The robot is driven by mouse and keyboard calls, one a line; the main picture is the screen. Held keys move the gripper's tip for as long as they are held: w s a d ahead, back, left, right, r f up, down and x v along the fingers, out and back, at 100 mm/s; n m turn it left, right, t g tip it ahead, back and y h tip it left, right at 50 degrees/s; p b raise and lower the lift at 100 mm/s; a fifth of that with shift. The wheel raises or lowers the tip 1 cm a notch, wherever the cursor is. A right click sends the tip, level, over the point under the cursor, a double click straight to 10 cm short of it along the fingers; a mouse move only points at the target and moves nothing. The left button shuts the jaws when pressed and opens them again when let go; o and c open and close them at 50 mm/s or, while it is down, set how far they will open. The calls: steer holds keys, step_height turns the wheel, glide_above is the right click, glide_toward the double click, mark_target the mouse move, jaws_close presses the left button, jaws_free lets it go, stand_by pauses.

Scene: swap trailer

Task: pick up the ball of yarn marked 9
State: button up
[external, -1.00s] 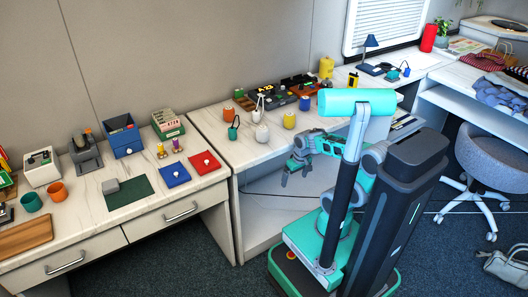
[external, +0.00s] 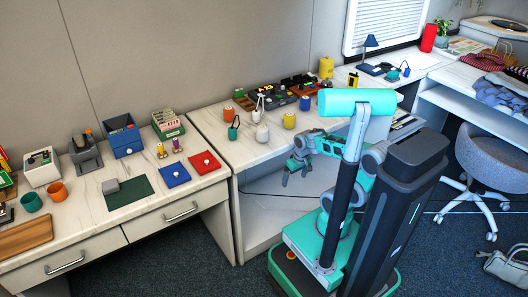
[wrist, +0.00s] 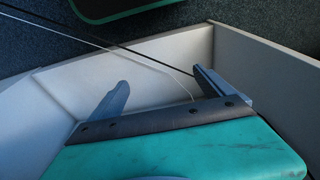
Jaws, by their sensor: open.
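I cannot pick out a ball of yarn marked 9; no number is readable in either view. Small rounded items stand on the middle desk in the external view: a white one (external: 262,133), a yellow one (external: 289,120), an orange one (external: 228,114) and a blue one (external: 304,103). They are too small to tell whether any is yarn. My gripper (external: 295,180) hangs in front of this desk, below its top and apart from these items. In the wrist view my gripper (wrist: 161,82) is open and empty, with its two fingers spread above pale panels.
The middle desk (external: 217,122) has an open space beneath its top. The left desk (external: 90,210) holds a blue box (external: 122,136), a red mat (external: 208,168) and a blue mat (external: 174,175). A grey chair (external: 492,165) stands at the right. Dark carpet shows in front.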

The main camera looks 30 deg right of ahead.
steer(key=c, duration=0.3)
